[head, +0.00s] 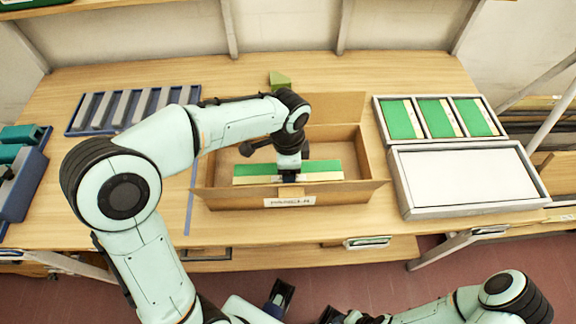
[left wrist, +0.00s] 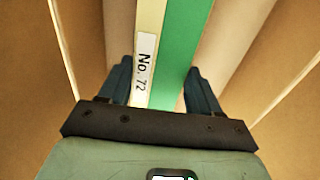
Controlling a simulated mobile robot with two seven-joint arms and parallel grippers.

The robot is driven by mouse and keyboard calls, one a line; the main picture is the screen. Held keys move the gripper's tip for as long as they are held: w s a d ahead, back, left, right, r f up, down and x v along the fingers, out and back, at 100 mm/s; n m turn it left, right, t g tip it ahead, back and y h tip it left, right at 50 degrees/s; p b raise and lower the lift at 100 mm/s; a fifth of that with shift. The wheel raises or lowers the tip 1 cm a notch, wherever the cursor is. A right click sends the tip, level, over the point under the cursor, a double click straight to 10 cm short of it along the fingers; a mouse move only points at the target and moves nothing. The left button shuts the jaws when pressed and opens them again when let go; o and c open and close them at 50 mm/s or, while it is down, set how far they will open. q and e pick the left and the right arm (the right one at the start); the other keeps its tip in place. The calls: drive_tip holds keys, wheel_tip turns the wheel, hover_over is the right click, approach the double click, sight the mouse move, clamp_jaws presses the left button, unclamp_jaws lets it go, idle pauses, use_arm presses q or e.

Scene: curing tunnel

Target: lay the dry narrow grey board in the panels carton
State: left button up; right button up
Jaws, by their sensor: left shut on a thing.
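The cardboard carton (head: 222,190) stands open in the middle of the bench, with a white label on its front. A long green board with a cream strip along one side (head: 318,168) is inside the carton's outline, lengthwise. My left gripper (head: 289,177) reaches down into the carton and is shut on this board near its middle. In the left wrist view the board (left wrist: 179,50) runs between the fingers (left wrist: 158,85), with a "No. 72" label on its cream strip. Whether it touches the carton floor cannot be told. Several narrow grey bars (head: 120,108) lie in a blue rack.
A tray with three green-and-cream panels (head: 437,118) stands at the right, behind a shallow white-topped tray (head: 467,177). A green block (head: 280,80) stands behind the carton. A blue-grey bin (head: 22,183) with teal items is at the far left. Carton flaps stand out around the opening.

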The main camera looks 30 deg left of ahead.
use_arm(q)
drive_tip(key=shift+f+b, duration=0.35)
drive_tip(key=shift+f, duration=0.25)
idle(0.4)
drive_tip(key=o, duration=1.3)
wheel_tip(320, 180, up, 13)
drive_tip(key=shift+r+p, duration=0.2)
drive_tip(key=shift+p, duration=1)
